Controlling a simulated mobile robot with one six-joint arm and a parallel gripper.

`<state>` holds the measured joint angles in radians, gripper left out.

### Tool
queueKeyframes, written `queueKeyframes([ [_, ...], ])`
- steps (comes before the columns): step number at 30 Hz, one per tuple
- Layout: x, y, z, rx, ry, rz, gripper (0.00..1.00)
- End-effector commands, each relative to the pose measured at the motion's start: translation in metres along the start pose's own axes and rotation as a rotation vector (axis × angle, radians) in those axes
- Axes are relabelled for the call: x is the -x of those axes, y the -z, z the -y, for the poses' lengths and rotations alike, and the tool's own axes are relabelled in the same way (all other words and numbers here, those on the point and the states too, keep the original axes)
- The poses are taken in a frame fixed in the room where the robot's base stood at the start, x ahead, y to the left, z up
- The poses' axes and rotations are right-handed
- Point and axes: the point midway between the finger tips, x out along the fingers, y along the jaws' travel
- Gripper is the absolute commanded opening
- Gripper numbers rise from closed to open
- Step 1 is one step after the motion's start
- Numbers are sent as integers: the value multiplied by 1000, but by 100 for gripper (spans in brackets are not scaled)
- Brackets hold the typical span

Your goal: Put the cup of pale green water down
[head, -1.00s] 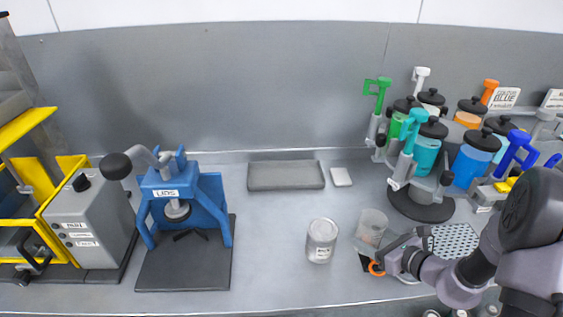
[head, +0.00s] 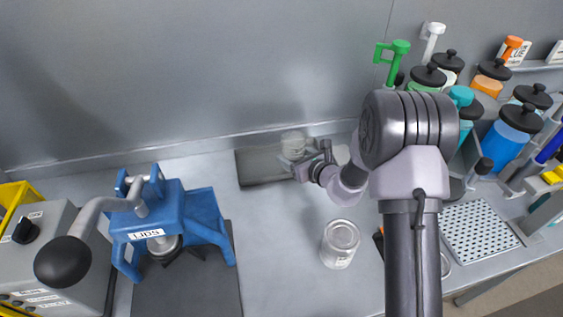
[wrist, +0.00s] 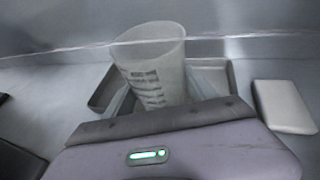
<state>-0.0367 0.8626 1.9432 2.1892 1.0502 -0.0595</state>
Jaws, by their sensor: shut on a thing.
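My gripper (head: 308,163) is shut on a translucent cup (head: 293,144) at the grey tray by the back wall. The cup (wrist: 152,62) stands roughly upright in the wrist view, with dark graduation marks on its side. Its contents look very pale, and I cannot make out a clear green colour. The shallow grey tray (head: 256,168) lies under and around the cup in the picture. I cannot tell whether the cup's base touches the tray. The gripper's fingers are mostly hidden.
A blue press marked LIDS (head: 168,222) stands left. Coloured pump bottles (head: 508,135) and a perforated drip plate (head: 478,234) are at right. A small pale block (wrist: 285,106) lies right of the tray.

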Motion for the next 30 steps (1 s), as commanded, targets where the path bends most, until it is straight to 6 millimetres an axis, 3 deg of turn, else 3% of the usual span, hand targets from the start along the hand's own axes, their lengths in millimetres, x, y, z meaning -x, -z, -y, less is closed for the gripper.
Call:
queueKeyframes([
  [3,-21,-5,-16,1,-2,1,16],
  [7,-31,-6,-22,-1,0,0,16],
  [12,-43,22,-23,-2,0,-2,16],
  [24,-46,29,-22,0,0,0,16],
  [25,-45,28,-22,0,0,0,71],
  [27,-45,27,-22,0,0,0,84],
  [30,-45,27,-22,0,0,0,87],
])
